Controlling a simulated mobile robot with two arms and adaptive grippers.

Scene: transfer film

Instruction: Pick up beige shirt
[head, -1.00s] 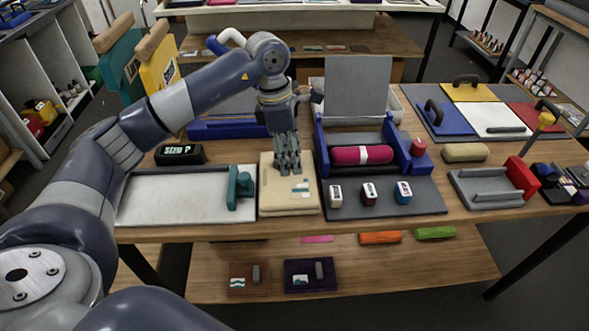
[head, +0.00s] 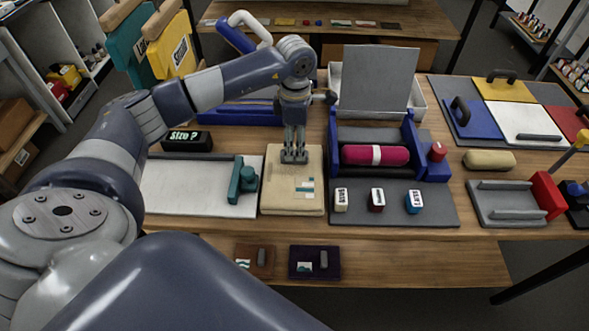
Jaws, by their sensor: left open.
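The beige shirt (head: 289,194) lies folded flat on the wooden table, with a small teal and white print on its right side. It sits between a white board and a dark grey mat. My left gripper (head: 294,158) points straight down over the far part of the shirt. Its fingers are open, with nothing seen between them. I cannot tell whether the fingertips touch the cloth. My right gripper is not in view.
Left of the shirt are a white board (head: 190,183) with a teal tool (head: 244,180) and a black "Size ?" display (head: 187,139). Right of it are a blue press with a magenta roll (head: 375,155) and several small labelled blocks. A lower shelf (head: 400,262) runs underneath.

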